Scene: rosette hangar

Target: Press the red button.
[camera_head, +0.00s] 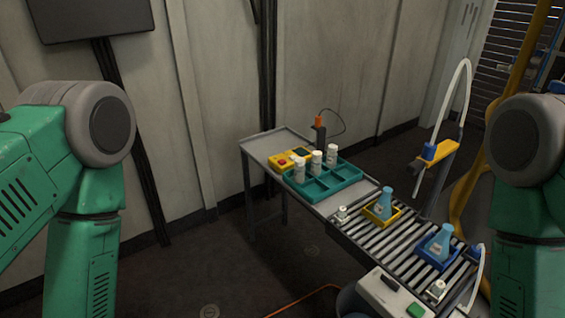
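My green and grey arms hang down at the left and right picture edges, well apart from the box. Both grippers are out of the picture below, so their state is hidden.
A teal tray (321,186) holds several white bottles. Roller conveyor (385,236) carries blue flasks in a yellow tray (381,213) and a blue tray (438,249). A white box with a green button (415,310) is at the front. Dark floor left of the bench is mostly clear.

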